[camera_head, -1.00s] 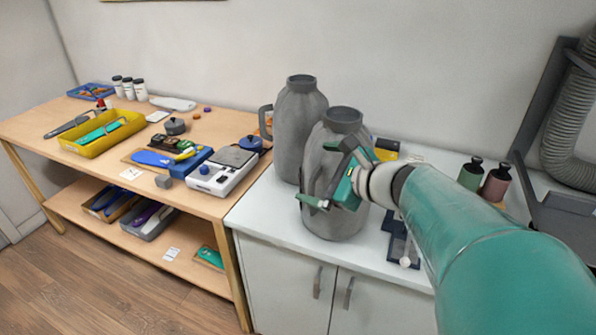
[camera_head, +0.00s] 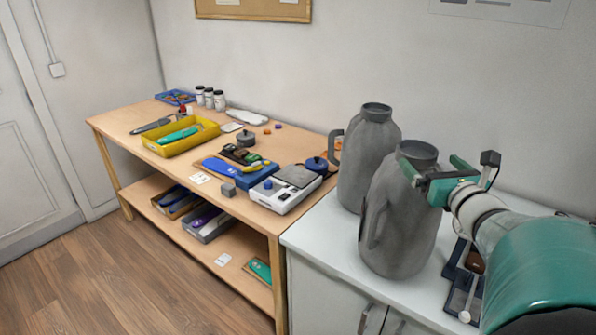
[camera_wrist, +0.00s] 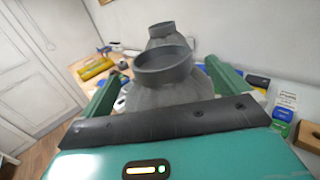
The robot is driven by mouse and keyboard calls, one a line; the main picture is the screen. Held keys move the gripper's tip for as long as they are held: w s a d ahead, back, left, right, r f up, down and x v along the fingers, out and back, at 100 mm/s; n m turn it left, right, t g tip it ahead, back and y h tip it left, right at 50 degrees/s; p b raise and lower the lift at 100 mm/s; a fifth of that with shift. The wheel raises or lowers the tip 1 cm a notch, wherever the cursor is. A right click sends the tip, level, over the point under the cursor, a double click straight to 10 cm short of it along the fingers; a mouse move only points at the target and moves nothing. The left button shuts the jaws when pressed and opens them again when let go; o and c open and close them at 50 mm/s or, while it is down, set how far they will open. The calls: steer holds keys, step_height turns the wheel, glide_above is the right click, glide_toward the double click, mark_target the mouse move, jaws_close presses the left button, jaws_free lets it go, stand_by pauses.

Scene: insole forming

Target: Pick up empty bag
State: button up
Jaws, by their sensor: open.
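I cannot pick out an empty bag for certain. A flat white item (camera_head: 246,117) lies at the back of the wooden table; it is too small to tell whether it is a bag. My gripper (camera_head: 432,168) is open at the neck of the nearer grey jug (camera_head: 402,220), over the white cabinet. In the wrist view the green fingers of my gripper (camera_wrist: 165,85) stand apart, with the nearer jug's round mouth (camera_wrist: 163,66) showing between them. I see nothing held. I cannot tell whether the fingers touch the jug.
A second grey jug (camera_head: 368,155) stands behind the nearer one. The wooden table (camera_head: 130,124) carries a yellow tray (camera_head: 207,138), a white scale (camera_head: 287,193) and small tools. Bins (camera_head: 207,222) sit on its lower shelf. The wooden floor (camera_head: 130,280) in front is clear.

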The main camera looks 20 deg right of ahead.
mark_target(421, 152)
steer(key=shift+f+x, duration=0.15)
steer(key=shift+x, duration=1.3)
steer(key=shift+f+x, duration=0.15)
steer(key=shift+x, duration=1.3)
steer(key=shift+s, duration=0.1)
steer(key=shift+c, duration=0.4)
steer(key=c, duration=1.4)
steer(key=shift+c, duration=0.6)
steer(key=shift+r, duration=0.2)
